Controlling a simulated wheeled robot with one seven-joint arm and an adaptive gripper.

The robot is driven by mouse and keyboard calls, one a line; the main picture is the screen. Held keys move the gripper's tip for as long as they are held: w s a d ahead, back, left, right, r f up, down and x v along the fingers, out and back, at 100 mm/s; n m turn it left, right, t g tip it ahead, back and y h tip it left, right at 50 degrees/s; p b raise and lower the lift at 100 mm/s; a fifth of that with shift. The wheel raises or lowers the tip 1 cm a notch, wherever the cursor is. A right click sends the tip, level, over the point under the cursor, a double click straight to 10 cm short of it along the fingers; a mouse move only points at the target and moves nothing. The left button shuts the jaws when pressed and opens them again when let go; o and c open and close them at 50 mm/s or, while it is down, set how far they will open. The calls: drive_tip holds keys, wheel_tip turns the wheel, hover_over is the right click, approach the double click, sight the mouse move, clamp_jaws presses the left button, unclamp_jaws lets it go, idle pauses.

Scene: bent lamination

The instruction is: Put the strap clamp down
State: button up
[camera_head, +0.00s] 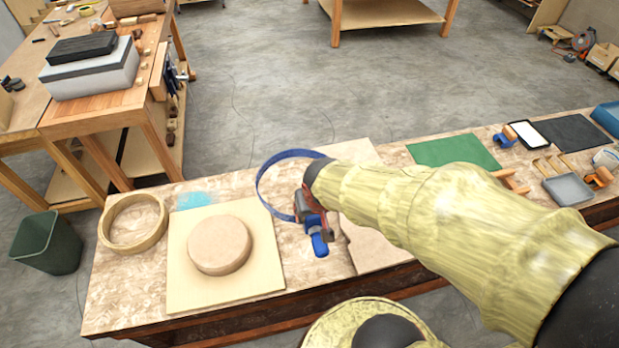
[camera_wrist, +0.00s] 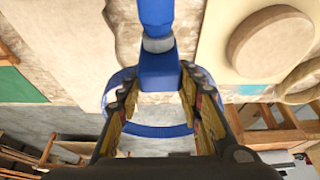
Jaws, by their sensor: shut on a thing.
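The strap clamp is a blue band loop (camera_head: 264,184) with a blue handle (camera_head: 319,243). My gripper (camera_head: 308,212) is shut on the clamp's blue body and holds it over the workbench (camera_head: 140,280), between the round form and the pale sheet. In the wrist view, the clamp's blue body (camera_wrist: 158,72) sits between my gripper's fingers (camera_wrist: 160,95), with the band looping behind. Whether the clamp touches the bench cannot be told. A round wooden form (camera_head: 219,243) sits on a square board (camera_head: 180,290) to the left. My arm hides part of the bench.
A bent wooden ring (camera_head: 107,238) lies at the bench's left end, near a light blue patch (camera_head: 194,200). A pale sheet (camera_head: 365,250) lies right of the clamp, partly under my arm. A green mat (camera_head: 440,150), tablet (camera_head: 530,132) and blue-grey tray (camera_head: 568,189) are farther right.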

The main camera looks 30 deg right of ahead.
drive_tip(key=shift+w+d+f+b, duration=0.75)
drive_tip(key=shift+w+d+f, duration=0.65)
drive_tip(key=shift+w+f, duration=0.6)
drive_tip(key=shift+w+d+f+b, duration=0.8)
drive_tip(key=shift+w+d+f, duration=0.7)
drive_tip(key=shift+f, duration=0.8)
drive_tip(key=shift+w+d+f+b, duration=0.75)
drive_tip(key=shift+w+d+f, duration=0.5)
drive_tip(key=shift+w+f, duration=0.85)
drive_tip(key=shift+s+f, duration=0.1)
drive_tip(key=shift+f, duration=0.05)
drive_tip(key=shift+f+b, duration=0.3)
drive_tip(key=shift+f, duration=0.05)
drive_tip(key=o, duration=1.1)
drive_tip(key=shift+c, duration=0.2)
